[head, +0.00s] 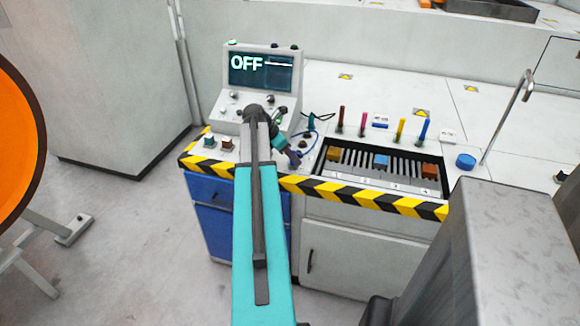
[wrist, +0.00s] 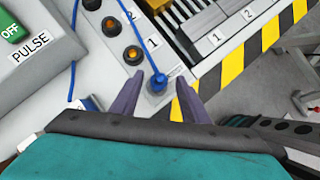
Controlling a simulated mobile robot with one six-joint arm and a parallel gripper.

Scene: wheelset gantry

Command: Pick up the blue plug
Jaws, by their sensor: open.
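The blue plug (wrist: 157,83) sits on a pale square base on the console top in the wrist view, close to the striped edge. A thin blue cable (wrist: 137,27) runs up from it. My gripper (wrist: 158,92) is open, with one purple finger on each side of the plug and a gap visible on both sides. Whether the fingers reach down to its height is hard to tell. In the head view my gripper (head: 294,158) is over the console's front edge, and the plug cannot be made out there.
Two amber sockets (wrist: 134,54) marked 1 and 2 lie beyond the plug. A screen (head: 262,72) reading OFF stands behind.

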